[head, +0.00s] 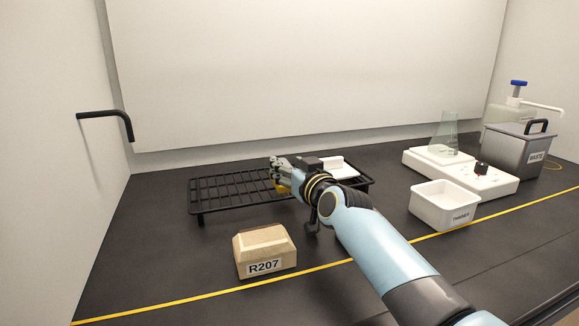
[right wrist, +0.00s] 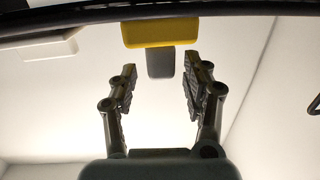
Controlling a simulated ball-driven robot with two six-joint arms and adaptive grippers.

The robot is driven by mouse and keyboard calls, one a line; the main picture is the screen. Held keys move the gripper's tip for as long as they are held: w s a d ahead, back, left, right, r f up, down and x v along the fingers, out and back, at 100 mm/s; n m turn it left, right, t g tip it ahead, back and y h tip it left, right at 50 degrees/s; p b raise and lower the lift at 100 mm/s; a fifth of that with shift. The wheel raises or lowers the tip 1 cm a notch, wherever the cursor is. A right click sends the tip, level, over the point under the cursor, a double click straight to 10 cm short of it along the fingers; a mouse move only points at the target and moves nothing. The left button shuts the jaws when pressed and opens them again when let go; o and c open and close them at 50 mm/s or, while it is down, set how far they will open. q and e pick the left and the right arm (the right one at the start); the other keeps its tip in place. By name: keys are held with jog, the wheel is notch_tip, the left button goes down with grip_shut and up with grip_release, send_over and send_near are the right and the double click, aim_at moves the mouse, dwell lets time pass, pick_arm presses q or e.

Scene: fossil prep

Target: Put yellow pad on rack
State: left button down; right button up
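The yellow pad (right wrist: 160,32) shows at the top of the right wrist view, against the dark edge of the rack (right wrist: 80,14). A grey block (right wrist: 160,64), perhaps its handle, sticks out from it toward my gripper. In the head view only a sliver of the pad (head: 281,189) shows at the black wire rack (head: 222,195), mostly hidden by my right gripper (head: 277,168). My right gripper is open, its fingertips (right wrist: 160,75) on either side of the grey block with gaps showing. The left gripper is out of view.
A white piece (head: 337,170) sits on the rack's right part. A tan block labelled R207 (head: 265,250) stands in front. Right are a white bin (head: 440,207), white devices (head: 480,180), a flask (head: 446,132) and a grey waste bin (head: 512,150). The front left counter is clear.

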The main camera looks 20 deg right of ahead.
jog(key=shift+s+f, duration=0.2)
jog(key=shift+f, duration=0.45)
jog(key=shift+w+r+p, duration=0.1)
jog(key=shift+r+p, duration=0.35)
jog(key=shift+p, duration=0.1)
jog(key=shift+s+r+p, duration=0.15)
jog(key=shift+s+p, duration=0.1)
jog(key=shift+p, duration=0.1)
jog(key=s+d+r, duration=0.1)
jog(key=s, duration=1)
jog(key=shift+r, duration=0.2)
jog(key=shift+s, duration=0.1)
